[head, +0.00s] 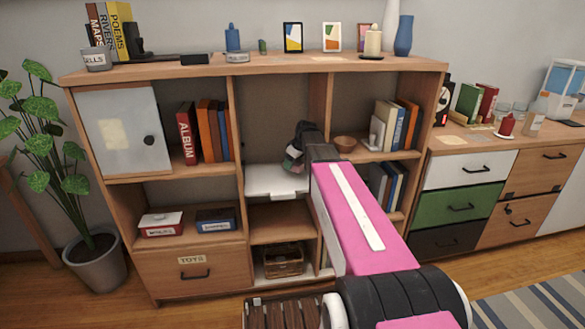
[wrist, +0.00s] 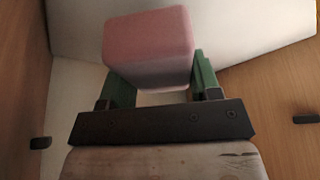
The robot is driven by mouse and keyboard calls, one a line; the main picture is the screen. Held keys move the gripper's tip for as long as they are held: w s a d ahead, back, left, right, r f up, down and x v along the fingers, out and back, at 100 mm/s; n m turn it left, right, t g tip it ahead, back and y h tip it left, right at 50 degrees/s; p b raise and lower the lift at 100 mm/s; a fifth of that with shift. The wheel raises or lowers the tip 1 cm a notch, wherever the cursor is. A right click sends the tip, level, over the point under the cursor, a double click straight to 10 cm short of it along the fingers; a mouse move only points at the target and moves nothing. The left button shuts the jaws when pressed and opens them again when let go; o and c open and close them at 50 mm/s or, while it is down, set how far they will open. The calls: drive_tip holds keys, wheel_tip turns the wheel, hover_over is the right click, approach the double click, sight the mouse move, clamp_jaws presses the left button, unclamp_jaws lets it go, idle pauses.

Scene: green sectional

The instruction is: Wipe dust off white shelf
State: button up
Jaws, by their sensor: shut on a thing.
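The white shelf (head: 272,182) is a pale board in the middle bay of the wooden shelving unit. It also fills much of the top of the wrist view (wrist: 255,35). My gripper (head: 292,160) is inside that bay, just above the board. In the wrist view, my gripper (wrist: 160,78) has its green fingers shut on a pink block with a greyish lower face, like a sponge (wrist: 148,38). Whether the sponge touches the board is unclear. I cannot make out dust on the board. My arm hides its right end.
Wooden uprights of the unit (head: 241,170) stand close on the bay's sides. A basket (head: 283,262) is below. Decorations, including a blue vase (head: 404,36), line the top.

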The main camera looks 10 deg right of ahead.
drive_tip(key=shift+r, duration=1.1)
drive_tip(key=shift+r, duration=0.15)
drive_tip(key=shift+r, duration=1.35)
